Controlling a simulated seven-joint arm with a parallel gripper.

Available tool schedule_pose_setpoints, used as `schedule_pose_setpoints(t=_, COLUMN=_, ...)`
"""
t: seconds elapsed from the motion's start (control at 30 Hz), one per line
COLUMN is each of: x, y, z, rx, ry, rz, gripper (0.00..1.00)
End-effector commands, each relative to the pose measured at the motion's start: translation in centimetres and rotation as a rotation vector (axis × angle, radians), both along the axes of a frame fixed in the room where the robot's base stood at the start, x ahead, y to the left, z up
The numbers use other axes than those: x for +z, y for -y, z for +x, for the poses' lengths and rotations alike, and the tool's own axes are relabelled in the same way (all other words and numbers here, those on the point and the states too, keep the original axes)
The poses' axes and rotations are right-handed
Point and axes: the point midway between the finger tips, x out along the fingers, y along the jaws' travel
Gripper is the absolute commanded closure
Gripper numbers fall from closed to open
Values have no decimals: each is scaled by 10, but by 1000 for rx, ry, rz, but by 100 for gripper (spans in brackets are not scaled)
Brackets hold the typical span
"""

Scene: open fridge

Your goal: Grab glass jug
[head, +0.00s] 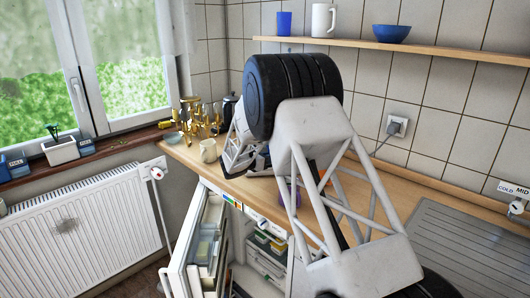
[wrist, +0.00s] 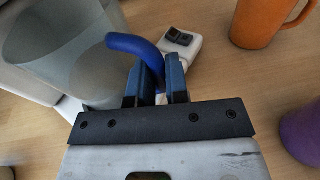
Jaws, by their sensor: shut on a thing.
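The glass jug (wrist: 70,45) is at the upper left of the wrist view, with a clear grey body and a curved blue handle (wrist: 134,43). My gripper (wrist: 161,78) has its two blue fingers closed around the lower part of this handle. The jug's lower edge is partly hidden by the gripper mount. In the head view my arm covers the gripper and most of the jug, so I cannot make out the grasp there.
A white switch base (wrist: 180,45) is just beyond the fingers. An orange mug (wrist: 262,20) and a purple object (wrist: 304,135) stand to the right. The fridge (head: 205,235) is open below.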

Motion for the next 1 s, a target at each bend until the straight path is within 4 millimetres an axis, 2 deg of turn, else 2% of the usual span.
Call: schedule_pose_setpoints(t=1.0, x=35, y=0, z=0, rx=0, ry=3, rz=1, gripper=100)
